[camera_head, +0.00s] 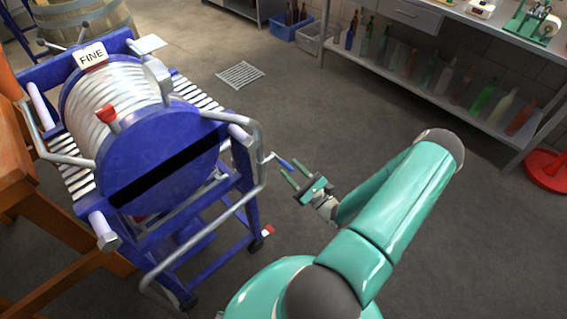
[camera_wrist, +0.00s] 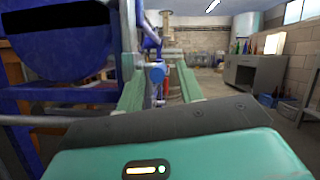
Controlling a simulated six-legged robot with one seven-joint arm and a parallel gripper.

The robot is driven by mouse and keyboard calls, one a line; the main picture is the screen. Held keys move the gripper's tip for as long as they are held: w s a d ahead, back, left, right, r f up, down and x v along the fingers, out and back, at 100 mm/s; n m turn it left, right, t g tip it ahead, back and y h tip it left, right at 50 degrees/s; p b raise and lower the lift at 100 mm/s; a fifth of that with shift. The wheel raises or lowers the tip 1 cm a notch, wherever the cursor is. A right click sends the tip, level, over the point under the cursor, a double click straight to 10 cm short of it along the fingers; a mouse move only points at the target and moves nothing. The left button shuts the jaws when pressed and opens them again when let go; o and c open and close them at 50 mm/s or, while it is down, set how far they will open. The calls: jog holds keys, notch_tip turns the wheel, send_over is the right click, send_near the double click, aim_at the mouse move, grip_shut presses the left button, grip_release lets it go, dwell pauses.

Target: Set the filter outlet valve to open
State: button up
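The filter (camera_head: 160,150) is a blue-framed plate press with a "FINE" label at the left of the head view. A small lever with a blue handle (camera_head: 285,163) sticks out from the metal pipe at its right side; I take this as the outlet valve, but no label shows. My gripper (camera_head: 291,167) is open, its two green fingers around the handle's end with no clear contact. In the wrist view, a blue rounded end (camera_wrist: 157,74) shows between the parted fingers (camera_wrist: 160,88). The valve body is small and its setting is hard to tell.
A shelf bench with bottles (camera_head: 440,80) stands at the back right. A floor drain (camera_head: 240,74) lies behind; the floor between is clear.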

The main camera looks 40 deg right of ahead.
aim_at(283, 161)
jog(key=x, duration=0.4)
grip_shut()
